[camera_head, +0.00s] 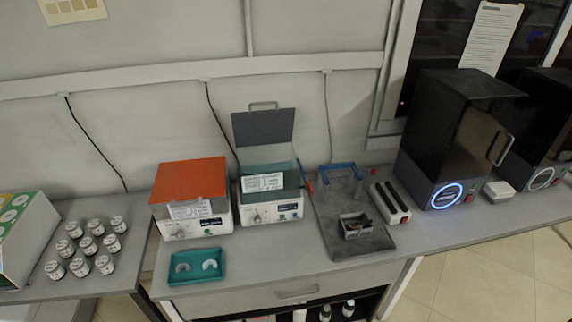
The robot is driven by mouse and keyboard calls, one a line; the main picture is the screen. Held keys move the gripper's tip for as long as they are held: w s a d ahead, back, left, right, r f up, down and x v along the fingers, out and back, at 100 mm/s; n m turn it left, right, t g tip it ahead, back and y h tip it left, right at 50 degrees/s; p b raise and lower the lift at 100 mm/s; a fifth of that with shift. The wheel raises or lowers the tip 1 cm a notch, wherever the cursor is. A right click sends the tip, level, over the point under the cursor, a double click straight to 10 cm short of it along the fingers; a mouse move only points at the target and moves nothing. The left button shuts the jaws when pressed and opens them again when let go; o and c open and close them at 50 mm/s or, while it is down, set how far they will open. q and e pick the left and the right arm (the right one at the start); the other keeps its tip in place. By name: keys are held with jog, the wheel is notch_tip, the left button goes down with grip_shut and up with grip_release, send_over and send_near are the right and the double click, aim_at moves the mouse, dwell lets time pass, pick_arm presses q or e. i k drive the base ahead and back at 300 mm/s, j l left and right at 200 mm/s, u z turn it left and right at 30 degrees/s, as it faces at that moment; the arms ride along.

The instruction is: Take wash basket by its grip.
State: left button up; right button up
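A wire or clear basket-like frame (341,187) with a blue bar grip (341,167) across its top stands at the back of a dark mat (340,240) on the counter; this looks like the wash basket. Its sides are thin and hard to make out. A small grey open box (356,226) holding small dark items sits in front of it on the same mat; what the items are is too small to tell. Neither of my grippers is in view.
Left of the mat stand two white bath units, one with an orange lid (188,180), one with its lid raised (264,127). A teal tray (196,266) lies in front. A black-and-white device (390,203) and black oven-like machine (453,140) stand right.

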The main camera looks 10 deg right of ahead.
aim_at(361, 217)
jog(key=u, duration=0.5)
jog(key=z, duration=1.4)
jog(key=i+l+u, duration=0.1)
jog(key=i+l, duration=0.25)
jog(key=i, duration=0.3)
jog(key=i+l+u, duration=0.15)
jog(key=i+l, duration=0.3)
jog(key=i, duration=0.2)
jog(key=i+l+u, duration=0.1)
jog(key=i+l, duration=0.35)
jog(key=i, duration=0.2)
